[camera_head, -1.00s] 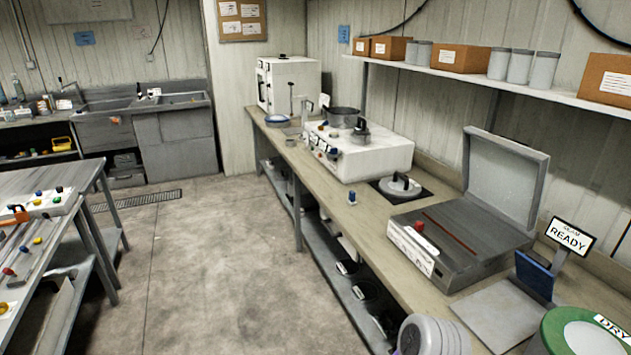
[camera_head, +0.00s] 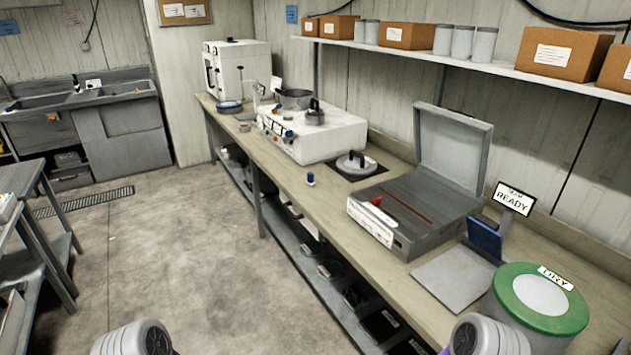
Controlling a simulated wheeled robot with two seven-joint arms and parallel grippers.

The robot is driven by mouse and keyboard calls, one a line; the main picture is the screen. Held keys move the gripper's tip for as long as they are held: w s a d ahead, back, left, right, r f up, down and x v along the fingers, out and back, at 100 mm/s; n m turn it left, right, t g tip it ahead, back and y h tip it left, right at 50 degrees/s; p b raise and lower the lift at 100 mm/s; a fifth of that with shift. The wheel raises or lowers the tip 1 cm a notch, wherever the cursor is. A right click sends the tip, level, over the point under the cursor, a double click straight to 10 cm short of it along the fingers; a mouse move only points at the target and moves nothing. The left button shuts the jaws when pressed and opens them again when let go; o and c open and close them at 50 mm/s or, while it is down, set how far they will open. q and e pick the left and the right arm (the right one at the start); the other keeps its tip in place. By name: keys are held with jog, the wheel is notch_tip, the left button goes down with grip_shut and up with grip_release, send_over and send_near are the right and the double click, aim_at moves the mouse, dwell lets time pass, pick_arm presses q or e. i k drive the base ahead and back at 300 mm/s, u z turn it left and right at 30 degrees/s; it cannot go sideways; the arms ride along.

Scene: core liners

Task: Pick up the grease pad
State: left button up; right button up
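I cannot make out for certain which thing is the grease pad. A shallow round dish with a blue rim (camera_head: 230,107) lies near the far end of the bench, in front of the white cabinet. A small blue-topped item (camera_head: 310,179) stands near the bench's front edge. Only grey rounded parts of my two arms show at the bottom edge, one left of centre and one at right. No fingers of either gripper are in the picture.
The long bench (camera_head: 290,190) carries a white machine (camera_head: 312,135), an open-lidded grey box (camera_head: 420,215), a READY sign (camera_head: 513,198) and a green-lidded drum (camera_head: 540,298). A shelf (camera_head: 480,66) with boxes hangs above. The floor (camera_head: 190,240) left of the bench is clear.

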aim_at(310, 183)
jog(key=u, duration=0.85)
jog(key=i, duration=4.05)
jog(key=z, duration=4.35)
jog(key=i, duration=0.1)
jog(key=u, duration=0.45)
